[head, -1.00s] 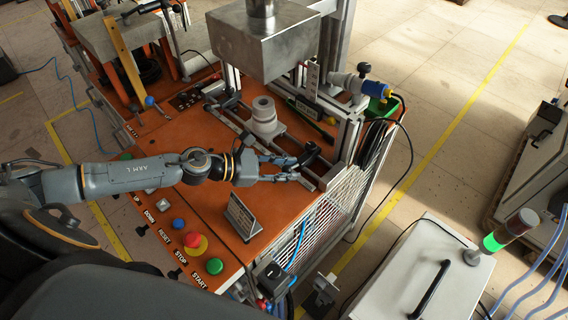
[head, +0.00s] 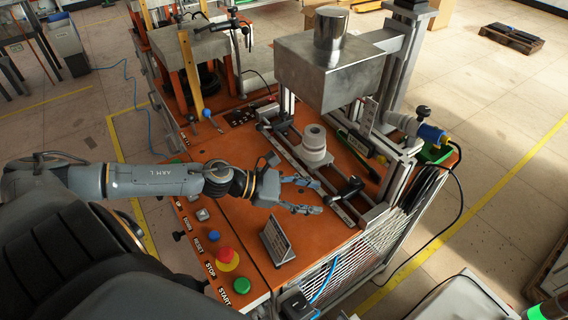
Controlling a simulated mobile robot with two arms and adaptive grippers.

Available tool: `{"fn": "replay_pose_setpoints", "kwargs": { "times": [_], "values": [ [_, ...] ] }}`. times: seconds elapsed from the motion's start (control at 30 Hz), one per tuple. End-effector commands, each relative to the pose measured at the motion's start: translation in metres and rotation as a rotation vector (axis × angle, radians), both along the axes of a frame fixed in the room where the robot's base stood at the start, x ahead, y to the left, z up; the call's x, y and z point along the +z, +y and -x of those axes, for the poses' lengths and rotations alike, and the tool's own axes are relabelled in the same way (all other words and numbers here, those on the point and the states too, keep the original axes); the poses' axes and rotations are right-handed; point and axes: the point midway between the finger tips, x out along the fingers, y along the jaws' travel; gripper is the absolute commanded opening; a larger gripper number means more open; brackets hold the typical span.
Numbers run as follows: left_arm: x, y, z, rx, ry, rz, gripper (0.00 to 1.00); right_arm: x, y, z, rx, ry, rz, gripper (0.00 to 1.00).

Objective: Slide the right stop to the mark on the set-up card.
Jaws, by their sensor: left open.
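The right stop (head: 349,187) is a small black clamp on the near right part of the metal rail frame on the orange bench. The left stop (head: 271,158) appears as a dark piece at the left part of the frame. A small tilted card on a stand (head: 278,242), likely the set-up card, stands near the bench's front; its marks are too small to read. My left gripper (head: 319,197) is open and empty, its fingers pointing at the right stop with a small gap. My right gripper is not in view.
A grey stepped cylinder (head: 314,150) stands between the rails, below a large metal block (head: 335,75). Buttons, including a red emergency stop (head: 226,257), line the front left edge. A blue-and-yellow connector (head: 432,134) sits at the right. Bare orange surface lies around the card.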

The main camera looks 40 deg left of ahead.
Motion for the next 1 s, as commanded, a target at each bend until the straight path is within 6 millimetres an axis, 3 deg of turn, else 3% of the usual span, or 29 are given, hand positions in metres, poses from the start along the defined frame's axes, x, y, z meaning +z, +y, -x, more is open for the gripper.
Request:
{"fn": "replay_pose_setpoints", "kwargs": {
  "times": [0.5, 1.0],
  "values": [
    [0.017, 0.032, 0.031, -0.002, 0.005, 0.001, 0.52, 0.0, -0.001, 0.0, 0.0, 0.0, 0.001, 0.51],
    [0.027, 0.047, 0.043, -0.004, -0.001, -0.002, 0.52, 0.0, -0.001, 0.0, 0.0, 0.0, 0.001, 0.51]
  ]
}}
